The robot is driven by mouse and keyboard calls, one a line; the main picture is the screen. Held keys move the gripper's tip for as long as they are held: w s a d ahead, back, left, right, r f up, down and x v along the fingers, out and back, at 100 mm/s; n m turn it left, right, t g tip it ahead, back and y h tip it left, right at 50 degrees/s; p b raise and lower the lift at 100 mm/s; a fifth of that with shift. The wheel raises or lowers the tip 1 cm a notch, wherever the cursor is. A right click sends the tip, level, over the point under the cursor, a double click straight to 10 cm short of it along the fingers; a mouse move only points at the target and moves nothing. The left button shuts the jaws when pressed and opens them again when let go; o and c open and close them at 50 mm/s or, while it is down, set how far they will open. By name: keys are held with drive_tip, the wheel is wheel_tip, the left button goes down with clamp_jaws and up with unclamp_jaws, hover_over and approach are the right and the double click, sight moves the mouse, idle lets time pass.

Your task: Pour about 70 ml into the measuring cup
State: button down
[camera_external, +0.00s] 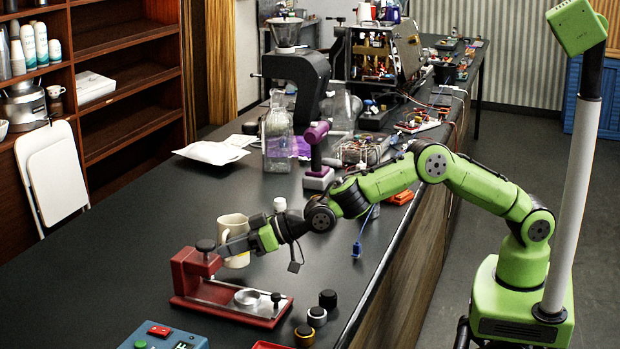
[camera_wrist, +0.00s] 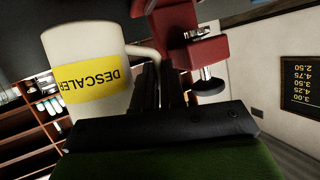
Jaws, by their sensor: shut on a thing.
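A cream mug (camera_external: 233,226) stands upright on or just above the dark counter; I cannot tell which. In the wrist view the mug (camera_wrist: 88,55) carries a yellow DESCALER label, seen upside down. My gripper (camera_external: 226,247) is at the mug's side, with its dark fingers (camera_wrist: 165,88) shut on the mug's handle. The mug's inside is hidden.
The red stand (camera_external: 192,275) with a black knob is close to the mug; it also shows in the wrist view (camera_wrist: 198,35). Black knobs (camera_external: 317,316) lie to its right. A blue box (camera_external: 163,338) is at the front. A glass jug (camera_external: 278,140) stands farther back.

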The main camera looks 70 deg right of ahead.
sight(229, 227)
drive_tip(key=shift+n, duration=0.3)
wheel_tip(229, 227, up, 4)
drive_tip(key=shift+s+a+r+p, duration=0.1)
drive_tip(key=shift+a+p, duration=0.05)
drive_tip(key=shift+p, duration=0.9)
drive_tip(key=shift+a+r+h+p, duration=0.2)
drive_tip(key=shift+r+h+p, duration=0.1)
drive_tip(key=shift+r+p, duration=0.25)
drive_tip(key=shift+d+f, duration=0.1)
idle(1.0)
